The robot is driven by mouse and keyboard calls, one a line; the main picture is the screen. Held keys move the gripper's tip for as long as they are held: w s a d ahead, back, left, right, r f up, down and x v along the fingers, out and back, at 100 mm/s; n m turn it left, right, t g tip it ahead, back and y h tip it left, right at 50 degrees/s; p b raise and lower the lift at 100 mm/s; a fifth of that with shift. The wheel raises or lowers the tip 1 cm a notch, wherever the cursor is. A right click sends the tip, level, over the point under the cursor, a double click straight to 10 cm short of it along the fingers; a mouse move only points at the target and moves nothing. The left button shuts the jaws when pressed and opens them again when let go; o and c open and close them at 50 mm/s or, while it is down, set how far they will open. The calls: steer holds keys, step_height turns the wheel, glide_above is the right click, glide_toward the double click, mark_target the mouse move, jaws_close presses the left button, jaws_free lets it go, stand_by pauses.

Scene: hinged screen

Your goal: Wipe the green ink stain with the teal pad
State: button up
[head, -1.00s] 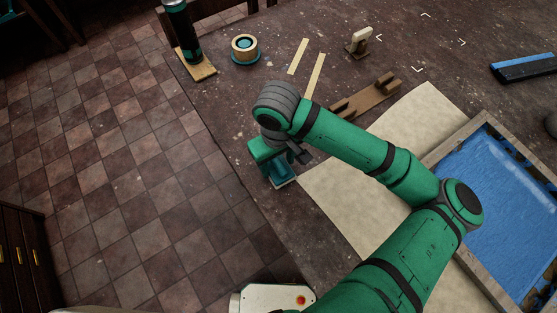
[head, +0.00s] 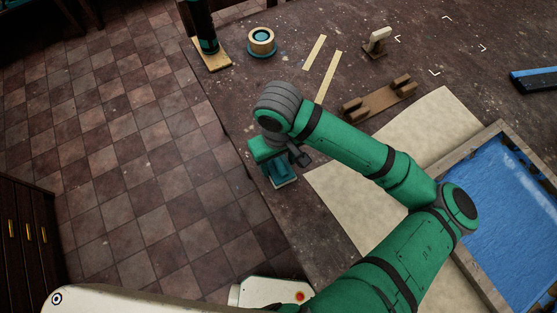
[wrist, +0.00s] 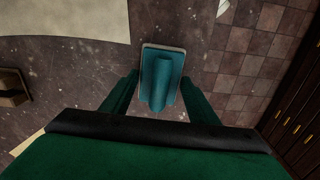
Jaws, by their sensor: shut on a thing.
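The teal pad (wrist: 161,82) is a small block with a rounded teal grip on a teal base and a pale rim below. My gripper (wrist: 160,93) is shut on its grip, one finger on each side. In the head view the pad (head: 283,182) is low at the table's left edge, left of the cream sheet's corner, and my gripper (head: 272,162) partly covers it. I cannot tell whether the pad touches the tabletop. No green ink stain shows in either view; it may be hidden under my arm or the pad.
The cream sheet (head: 345,180) and a framed blue screen (head: 505,220) lie right, partly behind my arm. A brown wooden holder (head: 378,100), pale strips (head: 315,52), a tape roll (head: 261,41) and a dark bottle (head: 203,25) stand farther back. Tiled floor (head: 130,150) lies left.

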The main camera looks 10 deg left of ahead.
mark_target(288, 161)
steer(key=shift+w+d, duration=0.1)
steer(key=shift+d, duration=0.05)
steer(key=shift+w+d, duration=0.8)
steer(key=shift+d, duration=0.3)
steer(key=shift+w+d, duration=0.45)
steer(key=shift+d, duration=0.2)
steer(key=shift+w+d, duration=0.45)
steer(key=shift+d, duration=0.15)
stand_by(0.3)
steer(key=shift+w+d, duration=0.45)
steer(key=shift+d, duration=0.15)
steer(key=shift+w+d, duration=0.4)
steer(key=shift+d, duration=0.2)
steer(key=shift+a, duration=0.1)
steer(key=shift+s+a, duration=0.9)
steer(key=shift+a, duration=0.3)
